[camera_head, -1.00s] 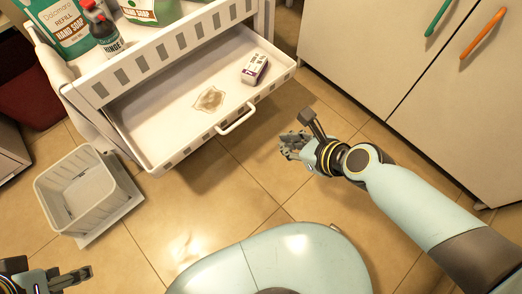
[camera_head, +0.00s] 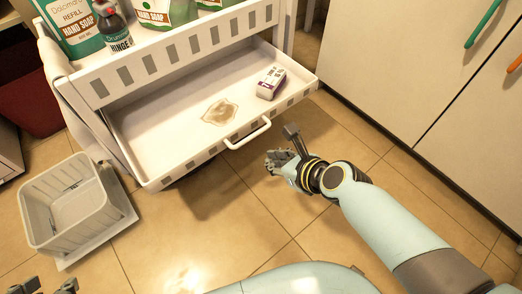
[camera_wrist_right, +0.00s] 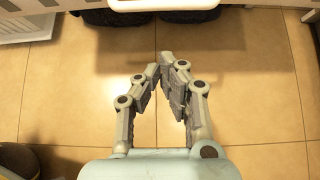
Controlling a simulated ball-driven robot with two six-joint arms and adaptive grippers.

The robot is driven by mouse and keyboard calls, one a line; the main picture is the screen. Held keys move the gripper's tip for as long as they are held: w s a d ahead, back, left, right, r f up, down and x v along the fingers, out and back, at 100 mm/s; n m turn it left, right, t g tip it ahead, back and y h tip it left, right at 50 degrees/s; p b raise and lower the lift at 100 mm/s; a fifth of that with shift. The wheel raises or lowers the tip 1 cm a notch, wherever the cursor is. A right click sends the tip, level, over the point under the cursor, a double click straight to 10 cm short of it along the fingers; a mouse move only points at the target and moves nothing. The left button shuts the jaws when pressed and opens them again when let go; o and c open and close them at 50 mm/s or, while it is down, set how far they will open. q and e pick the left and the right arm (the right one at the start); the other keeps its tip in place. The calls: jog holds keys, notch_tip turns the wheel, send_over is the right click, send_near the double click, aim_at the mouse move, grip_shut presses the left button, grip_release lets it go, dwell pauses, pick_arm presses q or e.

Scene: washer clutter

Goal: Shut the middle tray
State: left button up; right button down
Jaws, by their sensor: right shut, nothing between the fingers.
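The middle tray (camera_head: 165,125) of the white cart is pulled out in the head view. A stain and a small white and purple box (camera_head: 271,83) are in it. Its handle (camera_head: 248,134) is on the front wall, and the handle also shows at the top of the right wrist view (camera_wrist_right: 158,5). My right gripper (camera_head: 272,163) is below and a little right of the handle, apart from it. In the right wrist view its fingers (camera_wrist_right: 167,62) meet at the tips with nothing between them. My left gripper (camera_head: 48,288) is only partly in view at the bottom left corner.
Soap refill bags and a dark bottle (camera_head: 115,30) stand on the cart's top. A light grey basket (camera_head: 65,235) is on the floor at left. White cabinets (camera_head: 400,60) stand at right. Tiled floor (camera_head: 225,225) is clear in front of the tray.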

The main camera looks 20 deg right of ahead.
pick_arm(q)
notch_tip(320, 180, down, 2)
jog(key=shift+d+f+t+b, duration=0.1)
jog(key=shift+t+b, duration=0.65)
jog(key=shift+t, duration=0.45)
pick_arm(e)
jog(key=w, duration=0.1)
jog(key=w+a, duration=0.1)
jog(key=w, duration=0.2)
jog(key=shift+w+a, duration=0.3)
jog(key=shift+a, duration=0.05)
